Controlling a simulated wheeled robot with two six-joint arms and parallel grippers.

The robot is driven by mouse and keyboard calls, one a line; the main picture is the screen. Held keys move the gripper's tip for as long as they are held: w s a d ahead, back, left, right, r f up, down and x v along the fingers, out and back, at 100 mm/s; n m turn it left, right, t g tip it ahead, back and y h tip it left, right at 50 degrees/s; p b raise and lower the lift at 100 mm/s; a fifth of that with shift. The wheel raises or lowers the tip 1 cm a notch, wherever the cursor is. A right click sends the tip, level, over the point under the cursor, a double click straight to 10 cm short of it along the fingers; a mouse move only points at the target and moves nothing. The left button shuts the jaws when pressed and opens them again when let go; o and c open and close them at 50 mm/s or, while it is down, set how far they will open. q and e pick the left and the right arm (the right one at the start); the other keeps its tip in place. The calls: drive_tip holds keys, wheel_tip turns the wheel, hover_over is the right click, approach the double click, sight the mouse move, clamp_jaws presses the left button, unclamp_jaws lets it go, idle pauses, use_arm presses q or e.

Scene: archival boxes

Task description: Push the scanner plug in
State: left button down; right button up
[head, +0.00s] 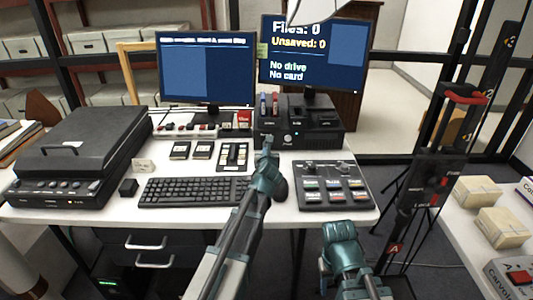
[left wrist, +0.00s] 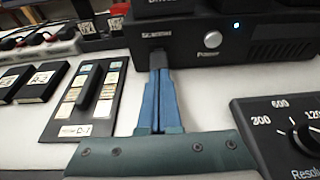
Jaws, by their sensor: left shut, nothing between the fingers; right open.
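My left gripper (head: 266,143) is at the front of the black computer box (head: 318,135). In the left wrist view its blue fingers (left wrist: 157,80) are closed together and point at the lower front of the box, just under a small white label (left wrist: 156,36). A dark grey block (left wrist: 158,58), perhaps the plug, shows at the fingertips; I cannot tell how far in it sits. The scanner (head: 80,150) is a flat black machine at the desk's left. My right gripper (head: 340,232) is low before the desk's front edge, open and apart from everything.
A keyboard (head: 193,191) and a knob panel (head: 331,186) lie either side of my left arm. A labelled black holder (left wrist: 88,98) lies left of the fingers. Two monitors (head: 205,70) stand behind. A side table with boxes (head: 503,227) is at the right.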

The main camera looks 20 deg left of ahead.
use_arm(q)
drive_tip(key=shift+w+a, duration=0.3)
drive_tip(key=shift+w, duration=0.65)
drive_tip(key=s, duration=0.2)
drive_tip(key=s+d, duration=0.1)
drive_tip(key=s, duration=0.1)
drive_tip(key=shift+s+d, duration=0.15)
drive_tip(key=shift+s, duration=0.2)
drive_tip(key=p+v, duration=0.3)
drive_tip(key=v, duration=0.6)
drive_tip(key=shift+s+d+r, duration=0.1)
drive_tip(key=shift+s+r, duration=0.05)
drive_tip(key=shift+s, duration=0.05)
